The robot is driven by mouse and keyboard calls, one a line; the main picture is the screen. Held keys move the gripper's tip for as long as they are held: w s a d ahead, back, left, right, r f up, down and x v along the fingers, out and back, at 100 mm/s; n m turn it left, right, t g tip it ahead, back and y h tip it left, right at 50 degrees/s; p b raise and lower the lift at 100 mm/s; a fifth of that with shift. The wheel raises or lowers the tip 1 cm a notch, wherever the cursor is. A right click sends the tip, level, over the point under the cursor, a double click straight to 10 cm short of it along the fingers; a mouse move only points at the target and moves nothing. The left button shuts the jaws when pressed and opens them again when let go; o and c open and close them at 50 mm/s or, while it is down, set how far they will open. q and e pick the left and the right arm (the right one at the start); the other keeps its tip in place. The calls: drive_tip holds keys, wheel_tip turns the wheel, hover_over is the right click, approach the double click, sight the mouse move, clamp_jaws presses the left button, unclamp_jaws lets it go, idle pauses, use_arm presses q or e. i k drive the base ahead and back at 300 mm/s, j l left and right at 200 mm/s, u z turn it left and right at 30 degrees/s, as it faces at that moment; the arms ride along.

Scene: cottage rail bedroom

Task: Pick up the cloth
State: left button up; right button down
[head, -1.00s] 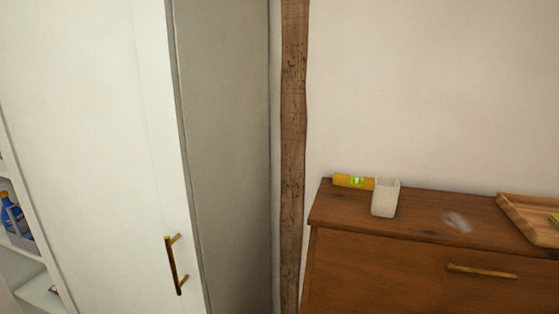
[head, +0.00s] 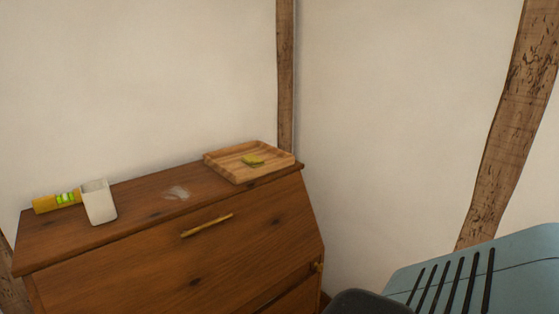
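A small folded yellow-green piece (head: 253,160), which looks like the cloth, lies on a wooden tray (head: 226,172). The tray sits on the right end of the brown wooden dresser top (head: 145,202), near the wall. The piece is small in the picture, so I cannot be sure that it is cloth. Neither of my grippers is in view.
A yellow spirit level (head: 56,202) and a white cup (head: 99,202) stand at the dresser's left end. A teal slotted object (head: 480,275) fills the lower right.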

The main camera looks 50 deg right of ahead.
sight(250, 160)
drive_tip(key=z, duration=1.4)
